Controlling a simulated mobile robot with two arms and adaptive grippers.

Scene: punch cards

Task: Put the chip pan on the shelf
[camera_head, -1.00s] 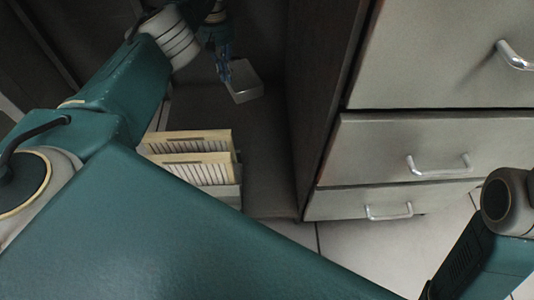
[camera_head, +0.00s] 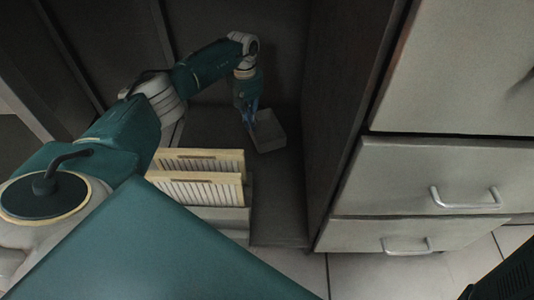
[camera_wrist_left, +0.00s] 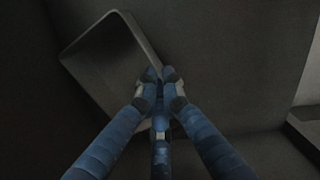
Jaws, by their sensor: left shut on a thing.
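The chip pan (camera_head: 269,132) is a small grey open box inside the dark cabinet, over the dark shelf (camera_head: 275,205). In the left wrist view the pan (camera_wrist_left: 100,62) is tilted in the picture, with its near side between my fingertips. My left gripper (camera_head: 251,118) is shut on the pan's wall; its blue fingers (camera_wrist_left: 160,82) meet there. I cannot tell whether the pan's underside touches the shelf. My right gripper is not in view.
Trays of punch cards (camera_head: 200,185) stand on the shelf left of the pan. A dark cabinet side wall (camera_head: 345,100) rises on the right, with grey drawers (camera_head: 425,175) beyond it. The shelf in front of the pan is clear.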

